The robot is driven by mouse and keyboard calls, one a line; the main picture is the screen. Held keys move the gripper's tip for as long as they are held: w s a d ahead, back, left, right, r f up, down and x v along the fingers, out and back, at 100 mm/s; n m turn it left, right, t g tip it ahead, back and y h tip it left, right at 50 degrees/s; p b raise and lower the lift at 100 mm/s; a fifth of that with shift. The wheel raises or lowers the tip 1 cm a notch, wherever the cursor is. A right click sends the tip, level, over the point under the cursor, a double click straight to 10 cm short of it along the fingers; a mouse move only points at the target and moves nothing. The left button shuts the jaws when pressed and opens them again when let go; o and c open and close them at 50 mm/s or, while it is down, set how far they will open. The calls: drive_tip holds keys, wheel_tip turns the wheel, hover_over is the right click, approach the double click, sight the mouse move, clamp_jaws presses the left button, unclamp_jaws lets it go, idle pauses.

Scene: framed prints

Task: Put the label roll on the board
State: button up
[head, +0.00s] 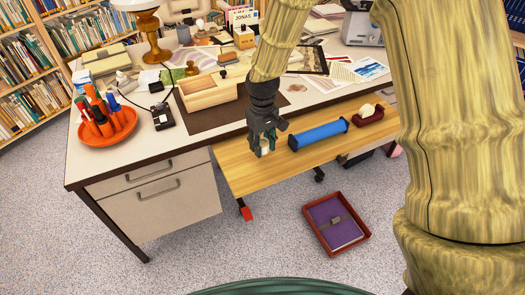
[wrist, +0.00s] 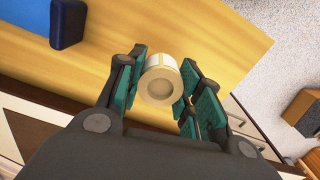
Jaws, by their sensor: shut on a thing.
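The label roll (wrist: 161,80) is a small cream-white roll with a tan core, between my gripper's teal-padded fingers in the wrist view. My gripper (head: 265,143) is shut on it; in the head view the pale roll (head: 264,150) shows partly behind the fingers. The board (head: 240,178) is a light wooden surface at the desk's front, below the desktop. It also fills much of the wrist view (wrist: 130,25). The gripper is over the board's left part. I cannot tell whether the roll touches the board.
A blue cylinder (head: 318,135) and a dark red tape dispenser (head: 368,115) lie on the board, right of my gripper. A wooden box (head: 208,92) stands on the desk behind. A red tray (head: 336,222) with a purple folder is on the floor. The board's left front is clear.

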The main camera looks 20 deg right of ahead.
sight(263, 141)
drive_tip(key=shift+f, duration=1.75)
drive_tip(key=shift+f, duration=0.15)
drive_tip(key=o, duration=1)
drive_tip(key=shift+o, duration=0.2)
wheel_tip(263, 141, up, 12)
drive_tip(key=shift+r, duration=0.15)
